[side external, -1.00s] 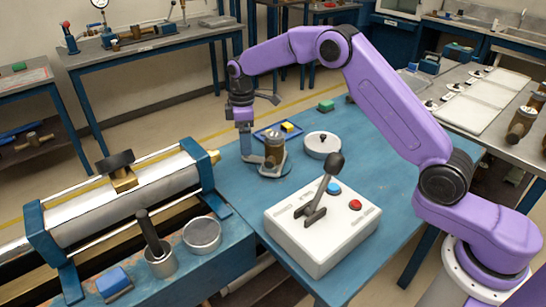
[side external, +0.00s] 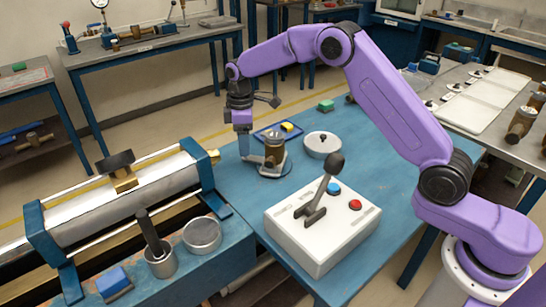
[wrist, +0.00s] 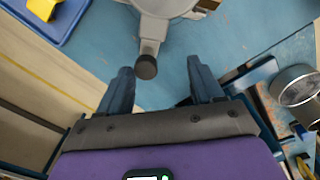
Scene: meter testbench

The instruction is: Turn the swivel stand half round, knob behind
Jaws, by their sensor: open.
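The swivel stand (side external: 270,173) is a low grey round base on the blue table, with a brown cylindrical meter (side external: 275,149) upright on it. In the wrist view the stand (wrist: 165,7) is at the top edge, partly cut off. Its short arm points toward my gripper and ends in a dark round knob (wrist: 147,67). My gripper (wrist: 160,66) is open and empty, with its fingers pointing at the stand. The knob appears between the fingertips, closer to the left one; whether they are level with it is unclear. In the side view my gripper (side external: 244,147) is just left of the stand.
A blue tray (side external: 262,135) with a yellow block (side external: 287,127) lies behind the stand. A white lever box (side external: 322,228) stands in front. The cylinder bench (side external: 205,265) borders the left side.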

